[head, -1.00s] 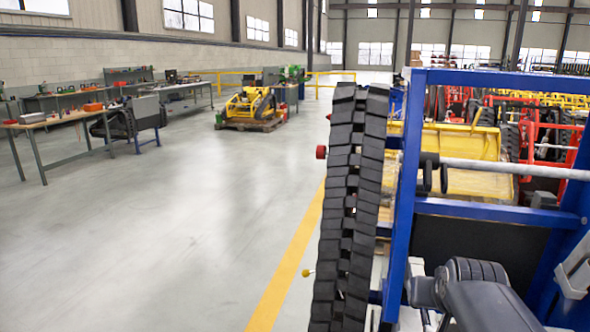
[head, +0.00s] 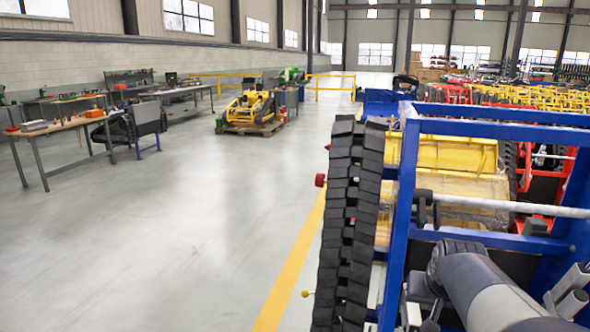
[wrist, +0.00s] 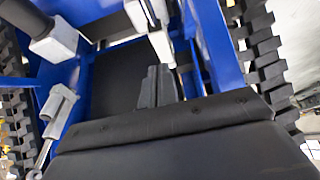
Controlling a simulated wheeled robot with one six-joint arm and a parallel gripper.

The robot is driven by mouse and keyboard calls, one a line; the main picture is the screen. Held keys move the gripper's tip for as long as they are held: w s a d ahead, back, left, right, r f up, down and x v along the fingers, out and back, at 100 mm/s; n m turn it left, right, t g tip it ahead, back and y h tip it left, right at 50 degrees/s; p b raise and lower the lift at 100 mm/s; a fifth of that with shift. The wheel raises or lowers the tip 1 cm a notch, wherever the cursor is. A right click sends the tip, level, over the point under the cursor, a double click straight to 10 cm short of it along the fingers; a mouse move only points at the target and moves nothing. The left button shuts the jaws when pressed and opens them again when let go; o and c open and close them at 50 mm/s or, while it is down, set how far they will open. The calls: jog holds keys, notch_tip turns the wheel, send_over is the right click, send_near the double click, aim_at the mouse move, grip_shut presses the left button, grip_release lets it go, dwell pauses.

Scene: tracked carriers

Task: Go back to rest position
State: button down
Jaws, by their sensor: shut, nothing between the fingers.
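My gripper (wrist: 157,86) shows in the wrist view as two grey fingers lying together, with nothing between them. It is in front of a blue frame (wrist: 213,45) and a dark panel (wrist: 112,80). In the head view my arm reaches in from the lower right, over the blue-framed tracked carrier (head: 401,215). The gripper's fingers cannot be made out there. Whether the gripper touches the carrier cannot be told.
The carrier's black rubber track (head: 350,225) stands close on the left of its frame. A grey crossbar (head: 500,204) spans the frame. More carriers stand behind at the right. Open floor (head: 190,240) lies left, with workbenches (head: 65,125) and a yellow machine (head: 250,108) beyond.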

jog(key=shift+w+d+r, duration=0.1)
jog(key=shift+w+r, duration=0.15)
jog(key=shift+r, duration=0.1)
dwell(0.3)
